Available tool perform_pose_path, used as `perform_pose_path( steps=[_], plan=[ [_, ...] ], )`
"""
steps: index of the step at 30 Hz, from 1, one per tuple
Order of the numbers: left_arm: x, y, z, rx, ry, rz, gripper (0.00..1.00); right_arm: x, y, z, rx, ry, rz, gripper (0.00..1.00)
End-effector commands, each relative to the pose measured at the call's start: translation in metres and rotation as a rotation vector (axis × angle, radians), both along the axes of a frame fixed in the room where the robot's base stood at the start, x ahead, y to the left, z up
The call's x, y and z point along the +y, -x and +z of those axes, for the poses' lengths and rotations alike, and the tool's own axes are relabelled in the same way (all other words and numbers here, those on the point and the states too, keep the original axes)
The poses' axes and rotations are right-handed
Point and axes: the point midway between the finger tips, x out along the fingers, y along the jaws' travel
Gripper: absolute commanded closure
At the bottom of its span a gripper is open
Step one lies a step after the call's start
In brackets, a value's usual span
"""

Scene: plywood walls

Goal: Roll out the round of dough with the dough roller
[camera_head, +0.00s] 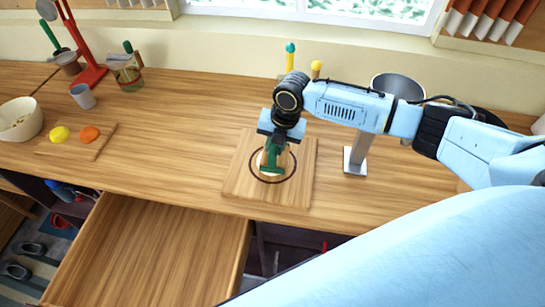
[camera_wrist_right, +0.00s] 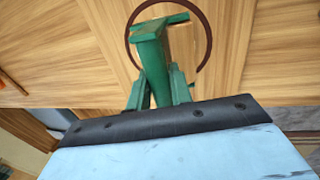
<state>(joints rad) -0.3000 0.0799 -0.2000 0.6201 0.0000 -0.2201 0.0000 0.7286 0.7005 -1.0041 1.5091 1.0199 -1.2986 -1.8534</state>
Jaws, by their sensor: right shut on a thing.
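My right gripper (camera_head: 274,144) points down over the wooden board (camera_head: 237,177) and is shut on the green dough roller (camera_head: 270,158). The roller also shows in the wrist view (camera_wrist_right: 151,57), between the fingers, with its crosswise end at the board. A dark ring (camera_head: 252,168) is marked on the board around the roller; it shows in the wrist view too (camera_wrist_right: 209,38). The round of dough is mostly hidden; a pale patch (camera_head: 291,162) inside the ring may be its edge. I cannot tell whether the roller touches it. My left gripper is not in view.
A drawer (camera_head: 150,250) stands open below the counter's front left. A grey metal stand (camera_head: 356,160) is right of the board. A small board (camera_head: 75,148) with yellow and orange fruit, a bowl (camera_head: 20,120) and a cup (camera_head: 83,96) are left. Counter between the boards is clear.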

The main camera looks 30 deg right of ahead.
Motion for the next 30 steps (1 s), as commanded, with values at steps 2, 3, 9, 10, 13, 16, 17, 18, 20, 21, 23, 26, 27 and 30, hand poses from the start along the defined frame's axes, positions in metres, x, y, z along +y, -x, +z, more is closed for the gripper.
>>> perform_pose_path(
  steps=[2, 3, 9, 10, 13, 16, 17, 18, 20, 21, 23, 26, 27, 30],
  plan=[
    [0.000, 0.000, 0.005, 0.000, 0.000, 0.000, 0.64, -0.006, 0.005, 0.000, 0.004, 0.002, 0.000, 0.97],
    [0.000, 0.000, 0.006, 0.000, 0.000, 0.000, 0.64, -0.008, 0.007, -0.001, 0.004, 0.002, 0.000, 0.97],
    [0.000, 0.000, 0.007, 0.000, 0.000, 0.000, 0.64, -0.011, 0.009, -0.002, 0.002, 0.001, 0.001, 0.97],
    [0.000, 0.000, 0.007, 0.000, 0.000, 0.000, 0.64, -0.011, 0.009, -0.002, 0.002, 0.001, 0.001, 0.97],
    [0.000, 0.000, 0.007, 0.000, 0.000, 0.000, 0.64, -0.011, 0.009, -0.003, 0.002, 0.001, 0.001, 0.97],
    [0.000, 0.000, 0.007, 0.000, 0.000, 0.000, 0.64, -0.010, 0.008, -0.003, 0.002, 0.001, 0.001, 0.97],
    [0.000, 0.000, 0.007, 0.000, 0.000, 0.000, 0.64, -0.009, 0.008, -0.003, 0.002, 0.001, 0.001, 0.97],
    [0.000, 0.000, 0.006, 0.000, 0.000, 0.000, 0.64, -0.008, 0.007, -0.003, 0.002, 0.001, 0.001, 0.97],
    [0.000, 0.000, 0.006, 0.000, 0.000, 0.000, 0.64, -0.004, 0.004, -0.003, 0.003, 0.001, 0.001, 0.97],
    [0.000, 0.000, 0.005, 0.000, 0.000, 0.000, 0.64, -0.002, 0.003, -0.003, 0.003, 0.001, 0.001, 0.97],
    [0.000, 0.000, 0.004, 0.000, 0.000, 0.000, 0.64, 0.001, 0.000, -0.003, 0.002, 0.001, 0.001, 0.97],
    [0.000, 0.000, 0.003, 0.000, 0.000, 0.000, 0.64, 0.007, -0.005, -0.002, 0.002, 0.001, 0.001, 0.97],
    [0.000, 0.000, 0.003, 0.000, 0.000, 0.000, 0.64, 0.009, -0.006, -0.002, 0.002, 0.001, 0.001, 0.97],
    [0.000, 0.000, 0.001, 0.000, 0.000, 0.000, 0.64, 0.015, -0.011, -0.002, 0.001, 0.000, 0.001, 0.97]
  ],
)
